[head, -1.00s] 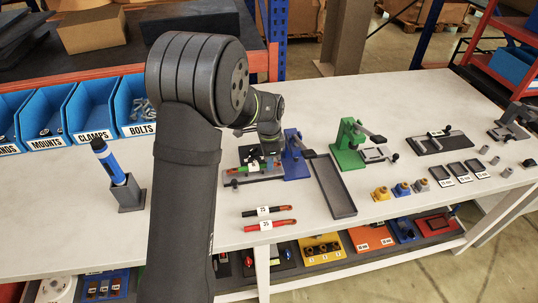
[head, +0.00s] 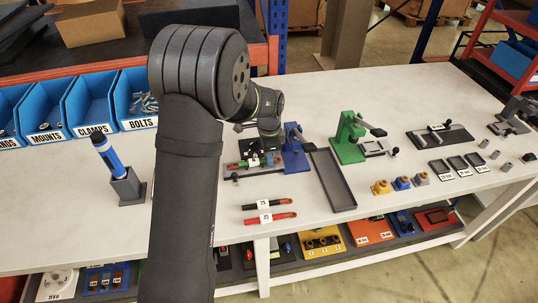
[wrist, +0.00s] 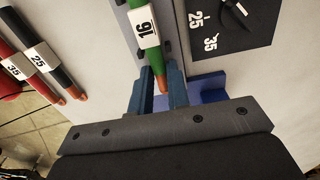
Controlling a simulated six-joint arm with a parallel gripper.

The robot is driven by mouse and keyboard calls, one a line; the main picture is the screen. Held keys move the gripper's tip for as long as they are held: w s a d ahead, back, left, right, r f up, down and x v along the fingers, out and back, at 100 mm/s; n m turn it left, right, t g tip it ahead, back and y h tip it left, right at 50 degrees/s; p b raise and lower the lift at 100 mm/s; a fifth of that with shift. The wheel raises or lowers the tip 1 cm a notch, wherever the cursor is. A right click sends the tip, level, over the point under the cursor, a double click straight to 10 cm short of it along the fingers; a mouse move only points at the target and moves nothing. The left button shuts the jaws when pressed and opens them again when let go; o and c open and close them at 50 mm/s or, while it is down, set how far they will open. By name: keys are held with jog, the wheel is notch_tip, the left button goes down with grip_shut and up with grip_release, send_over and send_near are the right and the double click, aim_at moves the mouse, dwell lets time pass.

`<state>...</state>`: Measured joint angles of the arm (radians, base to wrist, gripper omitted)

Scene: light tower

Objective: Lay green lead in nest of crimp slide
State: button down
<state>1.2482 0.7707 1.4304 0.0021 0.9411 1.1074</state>
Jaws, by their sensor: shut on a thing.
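The green lead (wrist: 149,52), with a white label 16 and an orange-brown tip, runs between the two fingers of my gripper (wrist: 160,88) in the wrist view. My gripper is shut on it near the tip end. The lead lies lengthwise over the grey crimp slide (wrist: 125,20). In the head view the green lead (head: 244,164) is low over the slide (head: 232,178), in front of the blue press (head: 294,152). My gripper (head: 268,153) is partly hidden by its own wrist there. I cannot tell if the lead touches the nest floor.
A black lead (head: 283,203) and a red lead (head: 285,216) lie in front of the slide. A long grey tray (head: 332,182) and a green press (head: 347,136) stand to the right. A blue pen-like tool (head: 108,152) stands in a holder at left.

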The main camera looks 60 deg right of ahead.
jog(key=c, duration=1.3)
grip_release()
jog(key=shift+r, duration=0.1)
notch_tip(320, 180, up, 17)
jog(key=shift+r, duration=0.15)
notch_tip(320, 180, down, 18)
jog(key=shift+r, duration=0.35)
